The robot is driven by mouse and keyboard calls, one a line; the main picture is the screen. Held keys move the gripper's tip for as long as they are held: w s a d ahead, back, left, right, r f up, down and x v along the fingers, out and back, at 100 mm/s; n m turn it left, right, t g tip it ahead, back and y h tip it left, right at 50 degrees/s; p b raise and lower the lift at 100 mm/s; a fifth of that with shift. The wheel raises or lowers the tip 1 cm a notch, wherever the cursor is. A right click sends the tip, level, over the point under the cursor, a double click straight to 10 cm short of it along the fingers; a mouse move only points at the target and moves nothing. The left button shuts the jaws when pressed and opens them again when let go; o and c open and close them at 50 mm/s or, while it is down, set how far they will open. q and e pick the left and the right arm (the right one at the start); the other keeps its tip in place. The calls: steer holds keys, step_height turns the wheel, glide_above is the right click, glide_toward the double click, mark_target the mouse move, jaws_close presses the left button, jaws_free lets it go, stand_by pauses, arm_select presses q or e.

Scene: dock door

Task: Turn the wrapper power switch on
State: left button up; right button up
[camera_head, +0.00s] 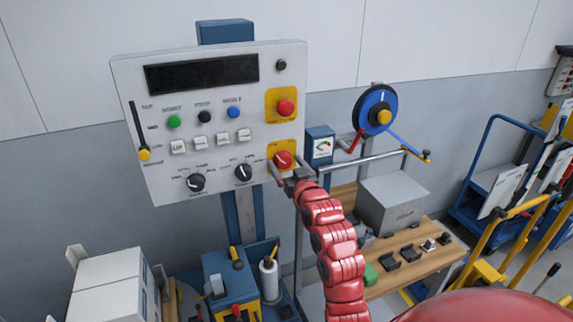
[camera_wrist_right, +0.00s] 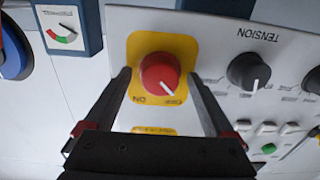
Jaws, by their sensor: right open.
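The wrapper power switch is a red rotary knob (camera_head: 283,159) on a yellow plate at the lower right of the white control panel (camera_head: 215,85). In the right wrist view the knob (camera_wrist_right: 159,72) appears upside down, and its white mark points toward the lower right, by the label that seems to read OFF; ON is at the lower left. My right gripper (camera_head: 288,170) is open, with one finger on each side of the knob; in the wrist view its fingertips (camera_wrist_right: 158,76) straddle it. Contact cannot be told. My left gripper is not in view.
Above the switch is a red button (camera_head: 286,107) on yellow. Black dials (camera_head: 243,172), white keys and a slider (camera_head: 144,154) are to the left. A blue gauge box (camera_head: 320,145) and blue wheel (camera_head: 377,110) stand right, above a workbench (camera_head: 440,250) with a grey box (camera_head: 393,205).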

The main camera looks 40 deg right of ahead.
steer(key=c, duration=1.4)
steer(key=shift+m, duration=0.3)
steer(key=m+b, duration=0.1)
steer(key=m, duration=0.2)
steer(key=shift+b, duration=0.3)
steer(key=m, duration=0.9)
steer(key=shift+r, duration=0.1)
steer(key=m+p, duration=0.2)
steer(key=m, duration=0.3)
steer(key=shift+m, duration=0.3)
